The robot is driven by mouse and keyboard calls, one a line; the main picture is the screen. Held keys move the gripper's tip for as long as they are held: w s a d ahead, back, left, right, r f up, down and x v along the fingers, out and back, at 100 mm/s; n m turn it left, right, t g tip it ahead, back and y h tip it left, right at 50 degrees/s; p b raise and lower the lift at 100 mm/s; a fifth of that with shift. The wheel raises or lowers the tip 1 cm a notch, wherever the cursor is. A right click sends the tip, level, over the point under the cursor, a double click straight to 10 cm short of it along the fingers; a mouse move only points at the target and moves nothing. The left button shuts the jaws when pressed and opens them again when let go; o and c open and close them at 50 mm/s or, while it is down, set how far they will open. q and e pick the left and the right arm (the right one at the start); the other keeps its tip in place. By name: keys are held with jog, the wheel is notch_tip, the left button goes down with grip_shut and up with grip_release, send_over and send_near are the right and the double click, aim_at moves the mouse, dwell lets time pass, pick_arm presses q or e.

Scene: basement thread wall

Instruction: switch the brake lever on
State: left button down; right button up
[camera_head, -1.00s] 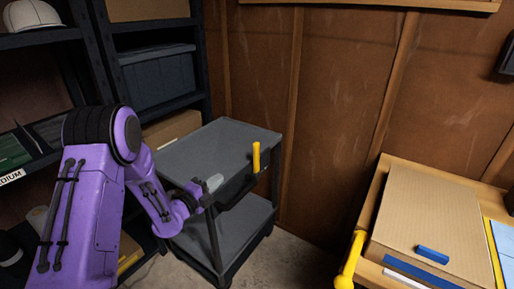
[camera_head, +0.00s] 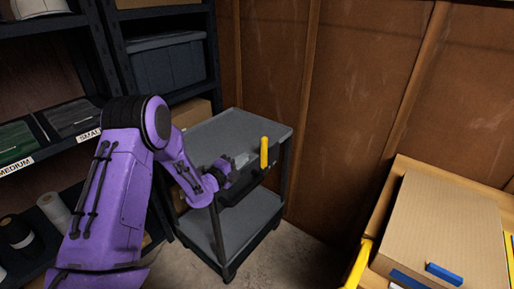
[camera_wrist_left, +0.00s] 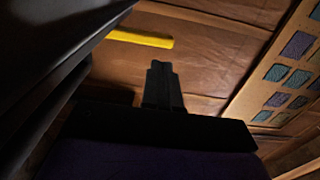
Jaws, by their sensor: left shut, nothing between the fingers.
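The brake lever (camera_head: 264,153) is a yellow upright handle at the front right of the grey cart (camera_head: 215,141). It also shows in the left wrist view as a yellow bar (camera_wrist_left: 141,39) above and beyond the fingers. My left gripper (camera_head: 240,161) is at the cart's front edge, a little left of the lever and apart from it. In the left wrist view its dark fingers (camera_wrist_left: 162,85) are together with nothing between them. The lever's lower end is partly hidden against the dark cart edge. My right gripper is not in view.
Dark shelving (camera_head: 107,62) with bins stands left and behind the cart. Brown panelled wall (camera_head: 355,90) closes the back. Bare floor lies between cart and bench.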

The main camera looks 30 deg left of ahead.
aim_at(262, 145)
pick_arm(q)
jog(key=w, duration=0.5)
jog(key=w+p, duration=0.1)
jog(key=w, duration=0.2)
jog(key=shift+w+d, duration=0.15)
jog(key=shift+d, duration=0.15)
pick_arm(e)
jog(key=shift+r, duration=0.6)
